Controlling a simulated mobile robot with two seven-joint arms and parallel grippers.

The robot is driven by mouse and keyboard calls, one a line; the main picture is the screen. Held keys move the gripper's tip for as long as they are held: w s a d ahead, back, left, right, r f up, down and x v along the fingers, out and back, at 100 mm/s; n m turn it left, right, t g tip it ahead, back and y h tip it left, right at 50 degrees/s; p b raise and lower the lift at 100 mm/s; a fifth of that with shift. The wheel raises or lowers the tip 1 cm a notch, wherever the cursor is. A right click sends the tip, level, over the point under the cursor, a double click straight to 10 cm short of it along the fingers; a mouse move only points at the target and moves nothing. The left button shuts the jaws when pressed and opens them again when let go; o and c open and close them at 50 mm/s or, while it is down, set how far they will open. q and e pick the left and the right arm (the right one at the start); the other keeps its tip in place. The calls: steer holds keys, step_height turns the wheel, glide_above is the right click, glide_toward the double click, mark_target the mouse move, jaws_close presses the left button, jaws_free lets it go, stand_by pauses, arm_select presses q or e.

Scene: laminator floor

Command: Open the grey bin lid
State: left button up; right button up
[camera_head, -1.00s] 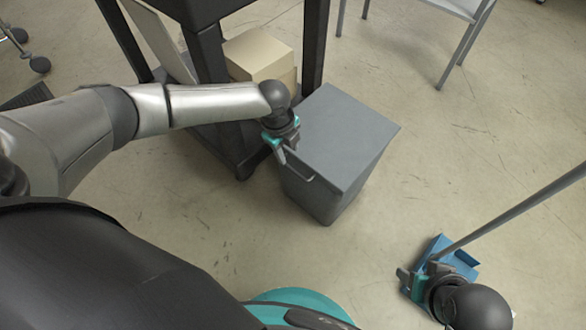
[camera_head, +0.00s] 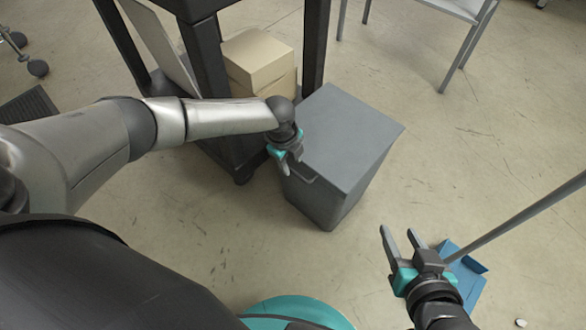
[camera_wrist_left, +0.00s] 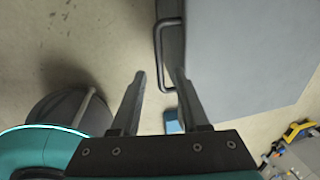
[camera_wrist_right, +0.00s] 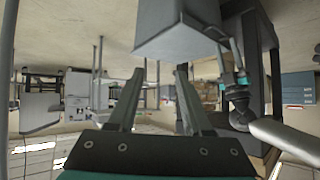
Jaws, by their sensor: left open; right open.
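The grey bin (camera_head: 325,203) stands on the floor with its flat grey lid (camera_head: 350,135) down on top. A thin bar handle (camera_head: 302,173) sticks out at its near left edge; it also shows in the left wrist view (camera_wrist_left: 158,48). My left gripper (camera_head: 285,170) is open beside the handle at the bin's left corner. In the left wrist view its fingertips (camera_wrist_left: 160,75) lie close to the handle's near end; I cannot tell whether they touch it. My right gripper (camera_head: 398,232) is open and empty, right of and nearer than the bin, fingers pointing towards the back.
A blue dustpan (camera_head: 467,277) with a long grey pole (camera_head: 525,212) lies close behind my right gripper. A dark-legged table (camera_head: 315,45) with cardboard boxes (camera_head: 258,58) on its lower shelf stands behind the bin on the left. The floor to the bin's right is clear.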

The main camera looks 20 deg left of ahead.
mark_target(294, 171)
arm_select(q)
steer(key=shift+w+f+b, duration=0.2)
steer(key=shift+f+b, duration=0.5)
steer(key=shift+f, duration=0.35)
steer(key=shift+w+d+f+b, duration=0.1)
steer(key=shift+f+b, duration=0.25)
steer(key=shift+f, duration=0.45)
arm_select(e)
steer(key=shift+a+r+t+y, duration=0.4)
steer(key=shift+a+t, duration=0.25)
steer(key=shift+t, duration=0.15)
steer(key=shift+a+r+t+y, duration=0.35)
steer(key=shift+a+t, duration=0.3)
steer(key=shift+t, duration=0.15)
steer(key=shift+a+r+t+y, duration=0.4)
steer(key=shift+a+t, duration=0.25)
steer(key=shift+t, duration=0.15)
arm_select(q)
jaws_close()
